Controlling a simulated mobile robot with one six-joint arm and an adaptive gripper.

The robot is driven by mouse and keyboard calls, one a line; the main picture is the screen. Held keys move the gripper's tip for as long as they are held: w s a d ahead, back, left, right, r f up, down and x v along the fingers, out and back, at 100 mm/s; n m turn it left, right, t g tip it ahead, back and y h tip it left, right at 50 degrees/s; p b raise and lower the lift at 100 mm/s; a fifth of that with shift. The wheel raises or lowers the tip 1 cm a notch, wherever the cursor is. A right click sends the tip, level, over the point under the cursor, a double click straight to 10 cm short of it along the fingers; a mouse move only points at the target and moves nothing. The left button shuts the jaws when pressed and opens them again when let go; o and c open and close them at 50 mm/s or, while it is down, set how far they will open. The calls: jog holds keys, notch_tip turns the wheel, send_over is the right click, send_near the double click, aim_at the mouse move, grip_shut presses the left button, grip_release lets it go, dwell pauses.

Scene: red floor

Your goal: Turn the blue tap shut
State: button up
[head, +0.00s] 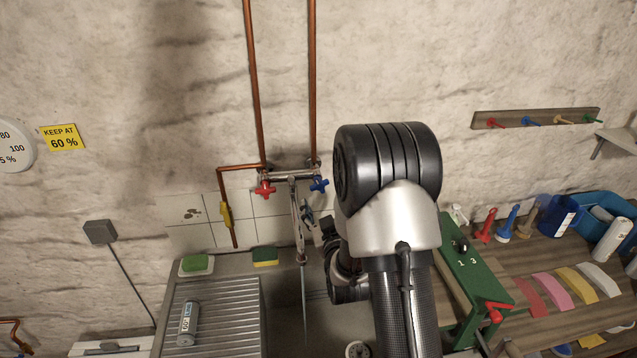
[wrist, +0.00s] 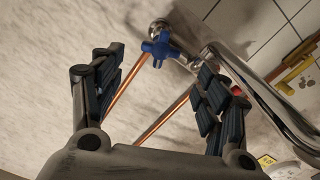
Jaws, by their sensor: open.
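The blue tap (head: 319,184) is a cross-shaped handle at the right end of the chrome mixer (head: 291,176) on the wall. It also shows in the wrist view (wrist: 160,47), top centre, beyond my fingertips and roughly between them. My gripper (wrist: 160,80) is open and empty, its dark padded fingers spread wide. In the head view my gripper (head: 317,221) is just below the blue tap, partly hidden by my arm. The fingers appear apart from the handle. A thin stream of water (head: 304,310) falls from the spout (head: 297,225) into the sink.
The chrome spout pipe (wrist: 262,95) runs close beside my right finger in the wrist view. The red tap (head: 265,188) is left of the blue one. Copper pipes (head: 312,80) rise above. A green box (head: 470,275) stands on the right bench.

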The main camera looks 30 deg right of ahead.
aim_at(320, 186)
jog(key=x, duration=0.9)
jog(key=shift+c, duration=0.4)
jog(key=c, duration=1)
jog(key=m+b, duration=0.1)
jog(key=b, duration=0.1)
jog(key=m+b, duration=0.1)
jog(key=b, duration=0.1)
jog(key=shift+f+m, duration=0.25)
jog(key=shift+m, duration=0.05)
jog(key=shift+d+m+b, duration=0.1)
jog(key=shift+m+b, duration=0.7)
jog(key=shift+r+m, duration=0.25)
jog(key=shift+m, duration=0.05)
jog(key=o, duration=1.1)
